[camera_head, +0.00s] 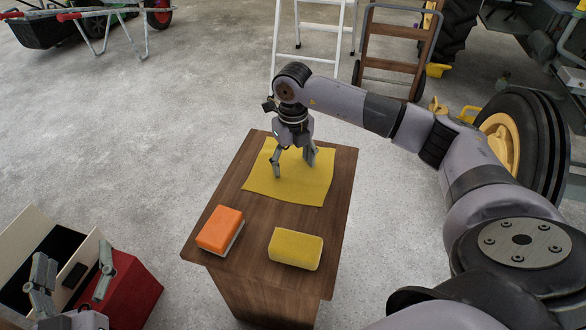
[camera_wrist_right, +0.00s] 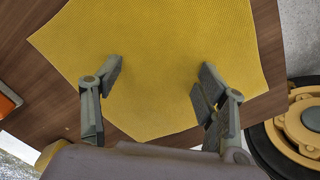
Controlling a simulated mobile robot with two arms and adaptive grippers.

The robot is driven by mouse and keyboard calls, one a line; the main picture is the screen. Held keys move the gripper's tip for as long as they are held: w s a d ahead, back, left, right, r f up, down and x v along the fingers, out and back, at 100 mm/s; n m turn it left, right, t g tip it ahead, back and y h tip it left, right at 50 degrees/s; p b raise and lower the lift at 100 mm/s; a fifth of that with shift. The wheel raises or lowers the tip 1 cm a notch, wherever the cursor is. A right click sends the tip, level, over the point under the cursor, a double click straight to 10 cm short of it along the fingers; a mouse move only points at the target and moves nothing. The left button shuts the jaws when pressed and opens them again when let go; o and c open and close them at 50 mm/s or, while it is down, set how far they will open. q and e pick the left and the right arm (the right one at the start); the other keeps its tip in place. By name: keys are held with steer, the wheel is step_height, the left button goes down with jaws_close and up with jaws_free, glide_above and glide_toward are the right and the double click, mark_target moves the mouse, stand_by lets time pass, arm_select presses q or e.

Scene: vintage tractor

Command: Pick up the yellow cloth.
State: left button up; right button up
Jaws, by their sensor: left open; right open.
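The yellow cloth (camera_head: 300,187) lies flat on the far part of a small brown wooden table (camera_head: 228,183). It fills much of the right wrist view (camera_wrist_right: 160,45). My right gripper (camera_head: 294,172) points down over the cloth with its fingers spread and nothing between them. In the right wrist view its fingertips (camera_wrist_right: 158,78) are over the cloth; whether they touch it I cannot tell. My left gripper (camera_head: 72,282) is open and empty at the lower left, away from the table.
An orange sponge (camera_head: 220,228) and a yellow sponge (camera_head: 296,248) sit on the near part of the table. A red box (camera_head: 128,295) is at lower left. A ladder (camera_head: 309,28), a hand truck (camera_head: 393,58) and a large tractor wheel (camera_head: 530,140) stand behind and right.

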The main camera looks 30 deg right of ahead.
steer(key=shift+f, duration=0.1)
steer(key=shift+c, duration=0.3)
arm_select(q)
steer(key=shift+r, duration=0.3)
arm_select(e)
steer(key=shift+c, duration=0.6)
arm_select(q)
steer(key=shift+s, duration=0.1)
arm_select(e)
steer(key=shift+s+f, duration=0.2)
jaws_close()
stand_by(0.4)
arm_select(q)
steer(key=shift+f, duration=0.1)
